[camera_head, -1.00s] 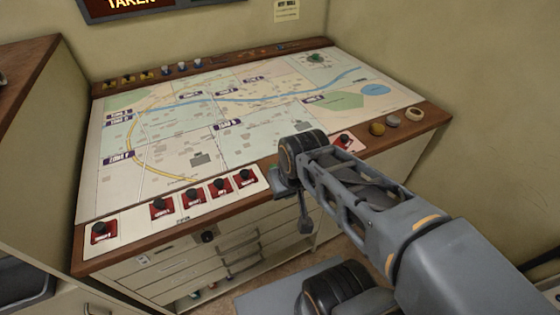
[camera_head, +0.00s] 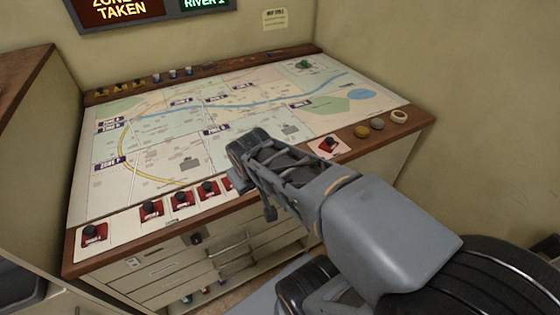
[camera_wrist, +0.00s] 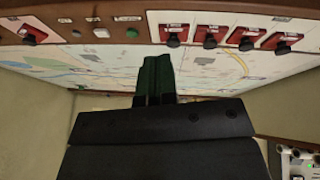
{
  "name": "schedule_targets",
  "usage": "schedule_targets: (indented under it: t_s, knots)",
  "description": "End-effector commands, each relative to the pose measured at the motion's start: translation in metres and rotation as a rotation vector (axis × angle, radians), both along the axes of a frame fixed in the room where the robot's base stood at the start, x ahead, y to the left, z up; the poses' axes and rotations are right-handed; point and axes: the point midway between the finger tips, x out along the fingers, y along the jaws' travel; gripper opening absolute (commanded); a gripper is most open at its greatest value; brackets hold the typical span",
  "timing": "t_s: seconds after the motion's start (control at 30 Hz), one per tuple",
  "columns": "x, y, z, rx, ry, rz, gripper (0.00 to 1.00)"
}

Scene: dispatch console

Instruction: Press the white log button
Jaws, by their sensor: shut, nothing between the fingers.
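The white log button (camera_wrist: 101,33) shows in the wrist view on the wooden front edge of the console, next to a green button (camera_wrist: 132,33). In the head view my arm hides both. My gripper (camera_wrist: 157,60) is shut and empty. Its dark green fingers point over the map, and in the wrist view their tips appear below and to the right of the white button, apart from it. I cannot tell their height above the console. In the head view the fingers are hidden behind my arm.
Red-plated black switches (camera_head: 180,198) line the front left of the console. Another red switch (camera_head: 328,146) stands right of my arm, with a yellow knob (camera_head: 361,132), a grey knob (camera_head: 377,124) and a ring (camera_head: 399,116) beyond.

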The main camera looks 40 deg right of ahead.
Motion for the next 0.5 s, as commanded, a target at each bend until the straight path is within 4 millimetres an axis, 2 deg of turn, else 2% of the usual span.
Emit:
schedule_targets:
  t_s: [0.17, 0.2, 0.3, 0.4, 0.5]
  knots:
    - [0.065, -0.079, 0.025, -0.258, -0.145, 0.033, 0.00]
    - [0.081, -0.098, 0.029, -0.315, -0.180, 0.067, 0.00]
    - [0.115, -0.137, 0.033, -0.420, -0.251, 0.190, 0.00]
    - [0.137, -0.162, 0.025, -0.461, -0.296, 0.339, 0.00]
    - [0.147, -0.177, 0.010, -0.443, -0.317, 0.481, 0.00]
